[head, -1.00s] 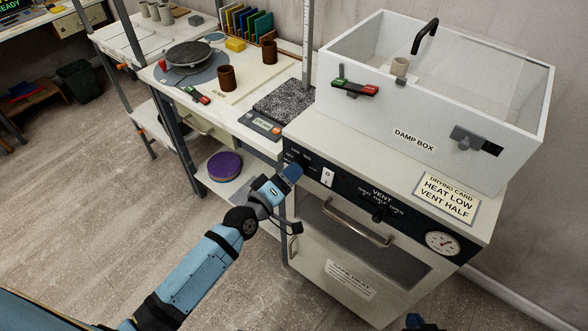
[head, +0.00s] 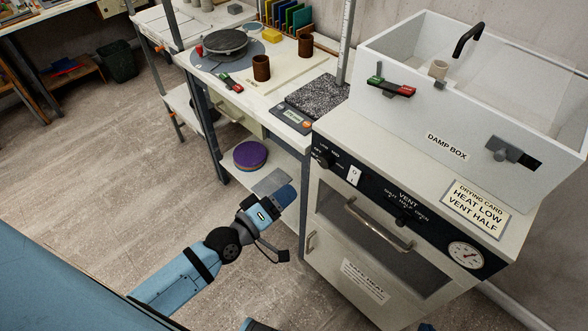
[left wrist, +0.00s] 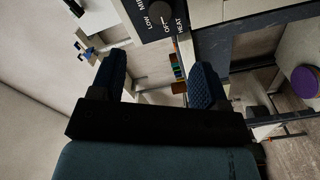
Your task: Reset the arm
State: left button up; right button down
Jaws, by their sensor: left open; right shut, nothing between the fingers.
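My left arm (head: 183,284) reaches in from the lower left in the head view. My left gripper (head: 284,197) is in front of the lower shelf, just left of the drying oven (head: 362,235). In the left wrist view the left gripper (left wrist: 158,80) has its two dark blue fingers wide apart, with nothing held between them. The oven's heat knob (left wrist: 160,13) shows beyond the fingers. It also shows in the head view (head: 321,158). Only small dark and blue slivers of my body show at the bottom edge; my right gripper cannot be made out.
The white damp box (head: 447,148) stands on the oven, whose handle (head: 378,224) sticks out forward. A purple disc (head: 250,154) lies on the lower shelf (head: 285,166). Brown cups (head: 261,68) and a scale (head: 293,117) stand on the worktop. The floor to the left is open.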

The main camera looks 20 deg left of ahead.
pick_arm(q)
jog(key=s+d+f+m+g+y, duration=0.25)
jog(key=s+f+m+g, duration=0.45)
jog(key=s+f+m, duration=0.45)
notch_tip(320, 180, up, 12)
jog(key=a+t+p, duration=0.1)
jog(key=p, duration=1.3)
jog(key=shift+s+r+p, duration=0.25)
jog(key=shift+s+p, duration=0.05)
jog(key=shift+p, duration=0.05)
pick_arm(e)
notch_tip(320, 180, up, 12)
jog(key=d, duration=0.1)
jog(key=shift+s+r+n, duration=0.25)
jog(key=shift+s+n, duration=0.05)
jog(key=shift+s, duration=0.05)
pick_arm(q)
jog(key=shift+a+y, duration=0.1)
jog(key=shift+y, duration=0.15)
pick_arm(e)
jog(key=shift+w+r+t, duration=0.1)
jog(key=shift+r+t, duration=0.2)
jog(key=shift+f, duration=0.15)
